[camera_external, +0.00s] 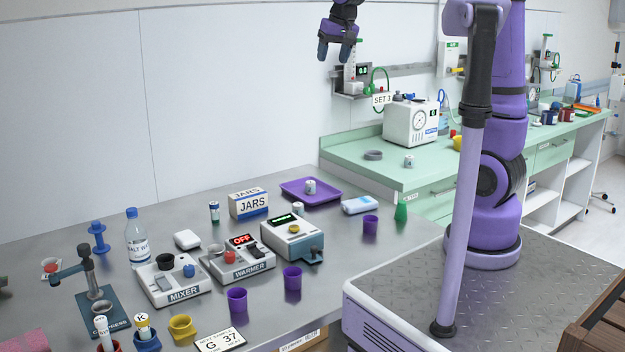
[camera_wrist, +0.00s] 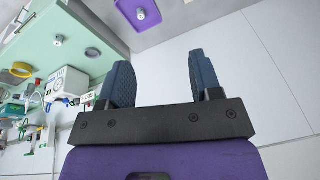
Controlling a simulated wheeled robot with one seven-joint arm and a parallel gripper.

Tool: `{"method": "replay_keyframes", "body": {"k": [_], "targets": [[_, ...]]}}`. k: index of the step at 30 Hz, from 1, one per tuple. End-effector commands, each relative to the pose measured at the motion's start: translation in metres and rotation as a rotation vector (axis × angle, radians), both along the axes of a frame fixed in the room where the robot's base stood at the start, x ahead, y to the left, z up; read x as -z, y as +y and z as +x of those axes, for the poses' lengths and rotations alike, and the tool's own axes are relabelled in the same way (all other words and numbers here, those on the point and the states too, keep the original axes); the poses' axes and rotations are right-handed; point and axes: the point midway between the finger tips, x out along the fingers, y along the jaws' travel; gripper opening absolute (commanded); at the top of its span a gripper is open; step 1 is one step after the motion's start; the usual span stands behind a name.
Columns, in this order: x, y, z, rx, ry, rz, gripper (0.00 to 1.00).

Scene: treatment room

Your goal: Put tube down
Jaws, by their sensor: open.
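My gripper (camera_external: 334,52) is high above the back of the steel table, in front of the wall, with fingers apart. In the wrist view my gripper (camera_wrist: 161,72) shows two blue-grey fingers with nothing between them. A white tube (camera_external: 102,328) stands in a red holder at the table's front left. Another white tube marked K (camera_external: 143,324) stands in a blue holder beside it. Both are far below and left of my gripper. I cannot tell which tube is meant.
A purple tray (camera_external: 328,198) with a small jar (camera_external: 310,186) on it lies at the back of the table. The JARS box (camera_external: 249,204), mixer (camera_external: 175,284), warmer (camera_external: 243,264) and purple cups (camera_external: 237,300) crowd the table. A green counter (camera_external: 345,160) stands behind right.

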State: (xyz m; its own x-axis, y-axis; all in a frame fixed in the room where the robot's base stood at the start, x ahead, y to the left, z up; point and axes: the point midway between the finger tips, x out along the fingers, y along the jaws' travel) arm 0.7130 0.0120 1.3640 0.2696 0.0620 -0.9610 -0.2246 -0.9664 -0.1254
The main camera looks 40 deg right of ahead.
Motion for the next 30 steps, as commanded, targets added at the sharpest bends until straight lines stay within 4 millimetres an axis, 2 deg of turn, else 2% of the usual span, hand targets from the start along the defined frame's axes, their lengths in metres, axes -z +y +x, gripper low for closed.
{"method": "replay_keyframes", "body": {"k": [1,8,14,18,21,24,30], "targets": [[-0.006,-0.009,-0.021,-0.010,-0.016,-0.004,0.59],[-0.012,-0.041,-0.108,-0.074,-0.076,-0.037,0.59],[0.000,-0.061,-0.181,-0.128,-0.127,-0.073,0.59],[0.017,-0.071,-0.228,-0.164,-0.158,-0.102,0.59],[0.029,-0.076,-0.254,-0.185,-0.174,-0.121,0.59],[0.039,-0.079,-0.271,-0.201,-0.187,-0.135,0.59],[0.048,-0.081,-0.283,-0.213,-0.195,-0.147,0.59]]}}
